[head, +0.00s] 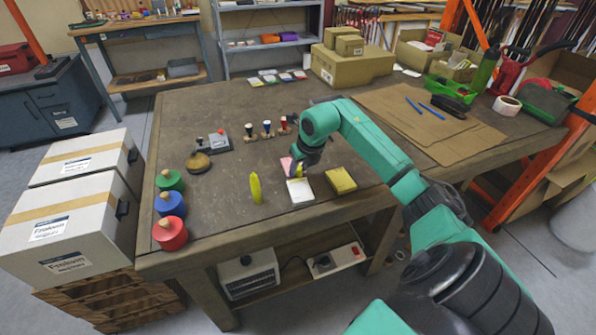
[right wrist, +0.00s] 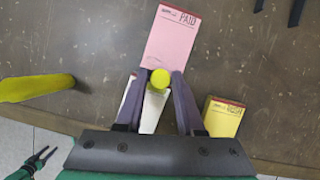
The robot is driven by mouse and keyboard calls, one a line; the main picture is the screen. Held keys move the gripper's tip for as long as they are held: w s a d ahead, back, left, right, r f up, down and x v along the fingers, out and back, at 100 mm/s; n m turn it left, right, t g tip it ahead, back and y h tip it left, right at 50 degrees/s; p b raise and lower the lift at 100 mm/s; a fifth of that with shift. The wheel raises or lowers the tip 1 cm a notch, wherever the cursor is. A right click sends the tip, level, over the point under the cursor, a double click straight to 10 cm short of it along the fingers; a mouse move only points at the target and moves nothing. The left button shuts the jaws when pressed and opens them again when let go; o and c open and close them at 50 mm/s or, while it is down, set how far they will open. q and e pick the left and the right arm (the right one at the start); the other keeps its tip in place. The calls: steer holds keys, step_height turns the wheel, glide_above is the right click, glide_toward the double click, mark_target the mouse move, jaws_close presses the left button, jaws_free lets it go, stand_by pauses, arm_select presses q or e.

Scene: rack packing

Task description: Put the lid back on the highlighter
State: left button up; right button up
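The yellow highlighter (head: 255,187) stands upright near the table's front edge. In the right wrist view the highlighter (right wrist: 38,87) lies off to the left, clear of my fingers. My right gripper (head: 299,168) is above the notepads, to the right of the highlighter. In the right wrist view, my right gripper (right wrist: 160,80) has its two fingers closed against the sides of a round yellow piece, which looks like the lid (right wrist: 160,78). The lid is mostly hidden in the head view. My left gripper is not in view.
Below my right gripper are a pink pad (right wrist: 172,38) and a white pad (head: 300,191). A yellow pad (head: 341,180) lies to their right. Green, blue and red knobbed pieces (head: 170,205) line the left edge. The wooden table (head: 225,220) is clear around the highlighter.

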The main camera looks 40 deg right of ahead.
mark_target(299, 169)
jaws_close()
steer(key=shift+r, duration=0.1)
step_height(299, 169, up, 20)
steer(key=p, duration=0.1)
stand_by(0.4)
